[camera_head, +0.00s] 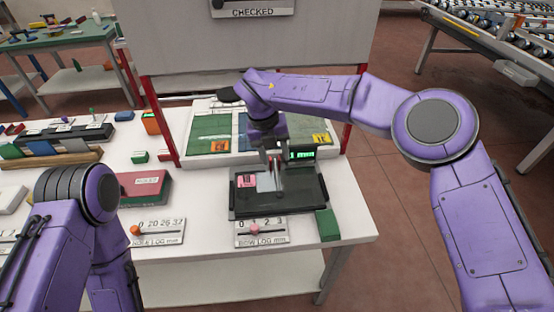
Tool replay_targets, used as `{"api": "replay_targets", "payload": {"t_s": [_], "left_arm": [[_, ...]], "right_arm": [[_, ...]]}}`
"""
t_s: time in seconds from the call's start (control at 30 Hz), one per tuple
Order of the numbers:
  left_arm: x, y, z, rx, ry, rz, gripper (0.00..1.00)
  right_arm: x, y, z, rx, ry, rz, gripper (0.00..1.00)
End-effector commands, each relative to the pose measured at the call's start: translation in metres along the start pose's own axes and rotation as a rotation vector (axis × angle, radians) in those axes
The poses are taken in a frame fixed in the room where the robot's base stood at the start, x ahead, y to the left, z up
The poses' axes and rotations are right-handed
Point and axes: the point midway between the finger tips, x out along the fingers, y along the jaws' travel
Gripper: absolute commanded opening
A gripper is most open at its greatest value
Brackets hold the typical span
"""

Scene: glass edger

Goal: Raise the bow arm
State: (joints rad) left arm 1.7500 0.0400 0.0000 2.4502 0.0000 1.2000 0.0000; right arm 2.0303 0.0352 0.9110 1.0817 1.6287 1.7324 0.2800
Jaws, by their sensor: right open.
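A dark gauge tray (306,192) with a small lit green display (302,154) at its back stands near the front right of the white table. A pale glass-like piece (266,183) and a pink tag (246,181) lie in the tray. My right gripper (273,172) points down over the tray, its fingers apart, close to the pale piece. I cannot make out the bow arm separately; the gripper and wrist cover part of the gauge. My left arm shows at the lower left, but its gripper is out of view.
A bow log slider plate (262,239) lies in front of the tray, with a green block (327,225) at its right. Another slider plate (160,232) and a red box (145,188) lie left. A grey panel (250,42) on red posts rises behind.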

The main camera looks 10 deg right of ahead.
Motion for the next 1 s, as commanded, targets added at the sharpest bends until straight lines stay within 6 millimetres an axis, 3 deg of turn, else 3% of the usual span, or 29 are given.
{"api": "replay_targets", "payload": {"t_s": [0.1, 0.3, 0.47, 0.83, 1.0], "left_arm": [[0.011, 0.001, 0.004, 0.000, 0.000, 0.000, 0.43], [0.013, 0.001, 0.005, 0.000, 0.000, 0.000, 0.43], [0.013, 0.001, 0.006, 0.000, 0.000, 0.000, 0.43], [0.012, 0.001, 0.005, 0.000, 0.000, 0.000, 0.43], [-0.017, -0.002, -0.007, 0.000, 0.000, 0.000, 0.43]], "right_arm": [[-0.027, 0.001, 0.002, 0.003, -0.005, 0.001, 0.49], [-0.068, -0.001, 0.003, 0.002, -0.003, 0.000, 0.49], [-0.079, -0.001, 0.003, 0.001, -0.001, -0.001, 0.49], [-0.080, -0.002, 0.003, 0.001, 0.000, 0.000, 0.49], [-0.111, -0.008, 0.003, 0.002, 0.000, 0.000, 0.49]]}}
